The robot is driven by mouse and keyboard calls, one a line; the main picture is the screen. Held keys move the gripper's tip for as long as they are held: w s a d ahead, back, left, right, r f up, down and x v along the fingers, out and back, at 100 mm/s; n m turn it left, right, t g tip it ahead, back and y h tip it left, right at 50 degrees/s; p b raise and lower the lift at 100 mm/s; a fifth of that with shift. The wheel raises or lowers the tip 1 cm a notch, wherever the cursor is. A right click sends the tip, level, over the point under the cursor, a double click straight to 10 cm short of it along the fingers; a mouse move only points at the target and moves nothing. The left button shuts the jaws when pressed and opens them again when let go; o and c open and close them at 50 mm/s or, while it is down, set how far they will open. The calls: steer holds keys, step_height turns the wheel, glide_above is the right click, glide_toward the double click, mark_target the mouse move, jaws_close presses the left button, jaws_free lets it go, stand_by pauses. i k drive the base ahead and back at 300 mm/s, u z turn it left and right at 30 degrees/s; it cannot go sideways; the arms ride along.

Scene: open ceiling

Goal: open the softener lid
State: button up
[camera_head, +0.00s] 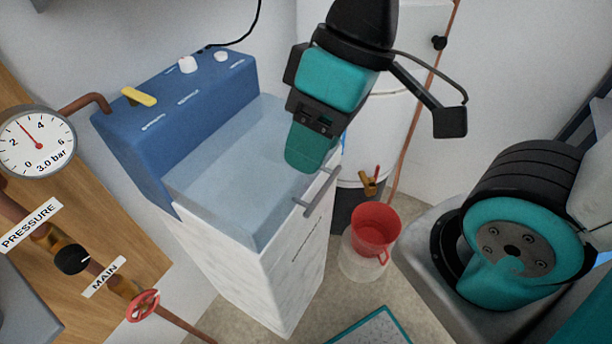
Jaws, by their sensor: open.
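The softener is a white cabinet (255,285) with a blue control head (175,112) at its back. Its pale blue, see-through lid (225,190) lies flat over the top and looks closed. A grey bar handle (318,192) sticks out at the lid's front right edge. My gripper (310,155) is open and points down over the lid's right part, just behind the handle in the picture. Its teal finger covers part of the lid's right edge. I cannot tell whether it touches the lid or handle. Nothing shows between the jaws.
A pressure gauge (36,141), copper pipes and a red valve wheel (142,306) are at the left. A white tank (385,130) with a brass tap (369,182) stands behind my gripper.

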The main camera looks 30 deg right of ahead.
mark_target(293, 198)
steer(key=u, duration=0.65)
steer(key=k, duration=1.1)
steer(key=z, duration=1.25)
steer(key=i, duration=0.5)
steer(key=z, duration=0.05)
